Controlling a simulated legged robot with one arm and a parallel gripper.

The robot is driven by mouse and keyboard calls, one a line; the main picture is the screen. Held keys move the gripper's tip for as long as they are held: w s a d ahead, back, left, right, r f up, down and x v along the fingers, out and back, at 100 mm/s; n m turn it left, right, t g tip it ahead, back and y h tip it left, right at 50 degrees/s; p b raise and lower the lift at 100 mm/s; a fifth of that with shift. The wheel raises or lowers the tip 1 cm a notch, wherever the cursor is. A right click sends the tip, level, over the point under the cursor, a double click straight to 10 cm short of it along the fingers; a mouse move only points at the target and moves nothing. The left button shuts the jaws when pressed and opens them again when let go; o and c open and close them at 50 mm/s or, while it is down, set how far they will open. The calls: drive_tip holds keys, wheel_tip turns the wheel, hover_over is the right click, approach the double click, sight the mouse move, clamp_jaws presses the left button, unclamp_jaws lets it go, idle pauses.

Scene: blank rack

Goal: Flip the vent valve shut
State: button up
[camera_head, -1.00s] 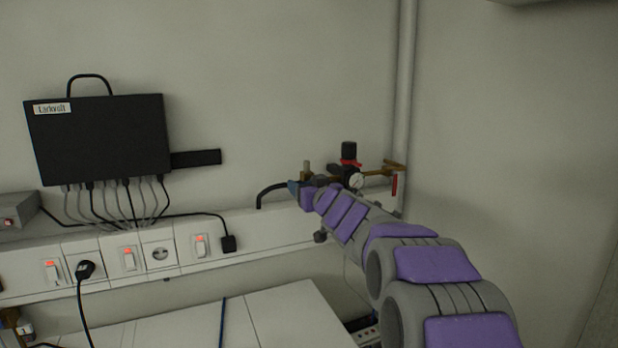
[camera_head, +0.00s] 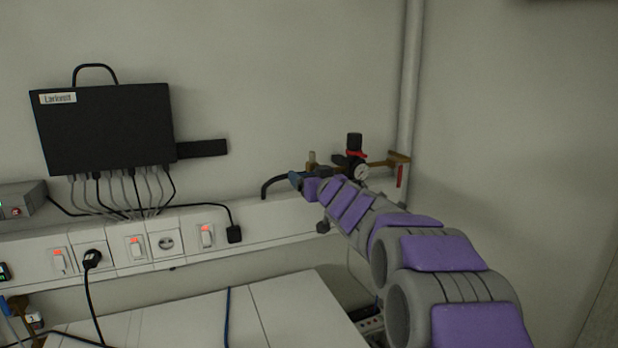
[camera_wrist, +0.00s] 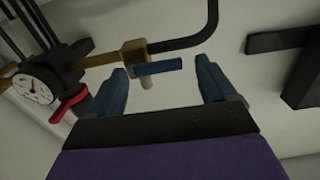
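In the wrist view, a brass valve (camera_wrist: 134,56) with a short blue lever (camera_wrist: 158,68) sits on a brass pipe, with a black hose leaving it. The lever lies roughly across the hose-and-pipe line's right side, close to the hose. My gripper (camera_wrist: 160,66) is open, with its two blue fingers on either side of the lever. The lever appears between the fingertips with gaps on both sides; depth and contact are hard to tell. In the head view, my gripper (camera_head: 296,180) is at the left end of the pipe assembly and hides the lever.
A regulator with a black knob and red ring (camera_head: 355,147) and a gauge (camera_head: 361,172) stands right of my gripper. A red lever (camera_head: 399,176) hangs by the corner pipe (camera_head: 410,85). A black box (camera_head: 105,128) with cables is on the wall at left.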

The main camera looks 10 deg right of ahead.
drive_tip(key=s+d+b, duration=0.1)
drive_tip(key=s+d, duration=0.2)
drive_tip(key=s, duration=1.3)
drive_tip(key=shift+s+d+b, duration=0.15)
drive_tip(key=shift+s+b, duration=0.25)
drive_tip(key=s+d+f+m+g+h, duration=0.1)
drive_tip(key=s+f+g+h, duration=0.2)
drive_tip(key=s+f+g, duration=0.5)
drive_tip(key=s+d+f+m+g+h, duration=0.15)
drive_tip(key=s+f, duration=0.45)
drive_tip(key=f, duration=0.6)
drive_tip(key=s+a+f+g, duration=0.3)
drive_tip(key=s, duration=0.6)
drive_tip(key=s+a+f+g+y, duration=0.1)
drive_tip(key=s+a+f+g, duration=0.2)
drive_tip(key=s, duration=0.6)
drive_tip(key=s+a+f+g, duration=0.2)
drive_tip(key=s+f+g, duration=0.2)
drive_tip(key=s, duration=0.5)
wheel_tip(320, 180, down, 23)
drive_tip(key=b, duration=2.2)
drive_tip(key=shift+s+d, duration=0.2)
drive_tip(key=shift+r+n, duration=0.15)
drive_tip(key=shift+n, duration=0.1)
